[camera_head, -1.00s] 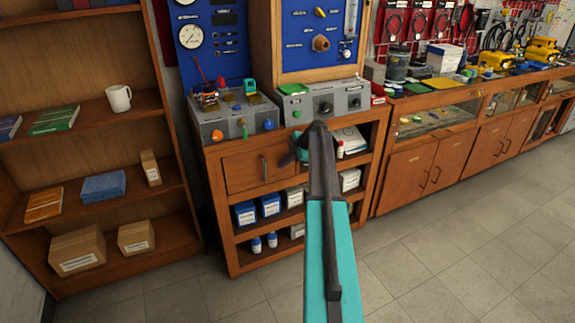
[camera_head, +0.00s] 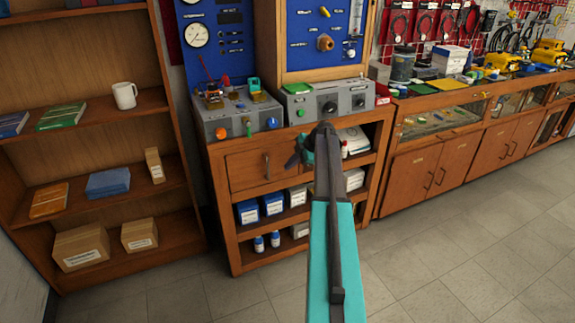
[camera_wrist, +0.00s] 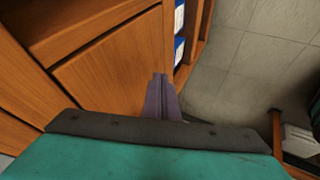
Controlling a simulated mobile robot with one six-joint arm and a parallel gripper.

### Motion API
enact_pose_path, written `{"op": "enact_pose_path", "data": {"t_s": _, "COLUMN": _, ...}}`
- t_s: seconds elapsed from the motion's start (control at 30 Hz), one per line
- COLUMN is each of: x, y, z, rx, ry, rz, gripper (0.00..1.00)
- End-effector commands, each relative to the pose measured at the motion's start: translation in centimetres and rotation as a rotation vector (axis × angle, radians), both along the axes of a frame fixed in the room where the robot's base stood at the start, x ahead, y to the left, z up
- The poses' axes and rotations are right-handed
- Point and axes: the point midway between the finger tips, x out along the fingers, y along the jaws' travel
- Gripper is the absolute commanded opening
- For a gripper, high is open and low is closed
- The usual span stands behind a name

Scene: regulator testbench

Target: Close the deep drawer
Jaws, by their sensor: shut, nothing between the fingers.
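The drawer (camera_head: 248,168) is a wooden front with an upright dark handle (camera_head: 267,166), in the upper left of the wooden bench cabinet. Its front looks about flush with the cabinet in the head view; I cannot tell whether a small gap is left. My gripper (camera_head: 295,159) is just right of the drawer front, partly hidden behind my arm. In the wrist view my gripper's fingers (camera_wrist: 160,82) are together and empty, close to a wooden panel (camera_wrist: 110,75) that looks like the drawer front. I cannot tell whether they touch it. The handle does not show there.
Open shelves under the drawer hold blue-and-white boxes (camera_head: 272,204) and small bottles (camera_head: 259,243). Grey control boxes (camera_head: 237,119) stand on the cabinet top. A bookcase (camera_head: 180,232) stands at the left, and a long counter (camera_head: 412,180) at the right. The tiled floor (camera_head: 440,270) in front is clear.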

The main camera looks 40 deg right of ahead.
Motion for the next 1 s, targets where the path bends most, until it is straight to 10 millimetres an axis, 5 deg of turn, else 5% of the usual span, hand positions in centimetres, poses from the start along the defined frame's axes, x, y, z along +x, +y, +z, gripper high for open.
{"op": "enact_pose_path", "data": {"t_s": 0.6, "x": -5.4, "y": -1.5, "z": 6.8, "rx": -0.001, "ry": 0.006, "rz": 0.003, "gripper": 0.00}}
{"op": "enact_pose_path", "data": {"t_s": 1.0, "x": -6.0, "y": -1.7, "z": 7.8, "rx": 0.000, "ry": 0.007, "rz": 0.005, "gripper": 0.00}}
